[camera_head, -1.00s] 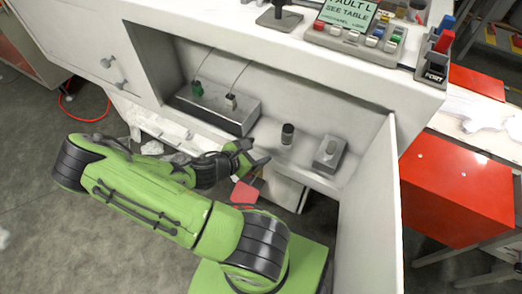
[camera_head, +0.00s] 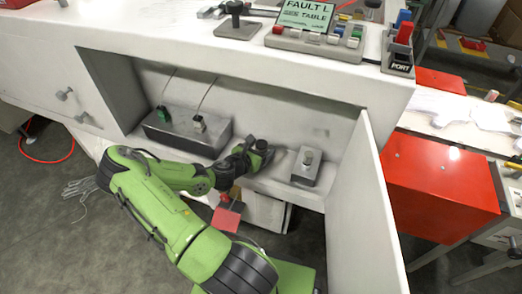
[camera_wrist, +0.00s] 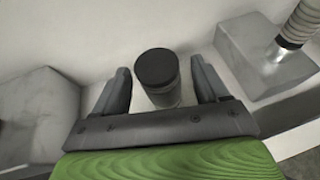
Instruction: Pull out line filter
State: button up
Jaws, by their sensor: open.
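A small cylinder with a dark cap stands on the shelf of the open cabinet. No label shows that names it as the line filter. In the head view the cylinder (camera_head: 262,146) is partly hidden by my gripper (camera_head: 251,156). In the wrist view the cylinder (camera_wrist: 158,75) stands upright between the fingertips of my gripper (camera_wrist: 160,88). The jaws are open, with a gap visible on each side of the cylinder. A grey box (camera_head: 185,133) with a green plug (camera_head: 161,116) and a white plug (camera_head: 199,123), each on a thin cord, stands at the left of the shelf.
A grey block (camera_head: 305,168) with a ribbed knob stands right of the cylinder; it also shows in the wrist view (camera_wrist: 262,62). The open white door (camera_head: 366,220) bounds the right side. The console (camera_head: 325,45) above reads "FAULT L". A red cabinet (camera_head: 440,185) is further right.

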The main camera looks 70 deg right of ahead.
jog(key=shift+s+d+f, duration=0.1)
jog(key=shift+d+f, duration=0.05)
jog(key=shift+d, duration=0.25)
jog(key=c, duration=1.1)
jog(key=shift+r+p, duration=0.6)
jog(key=shift+p, duration=0.15)
jog(key=shift+r+p, duration=1.95)
jog(key=shift+p, duration=0.25)
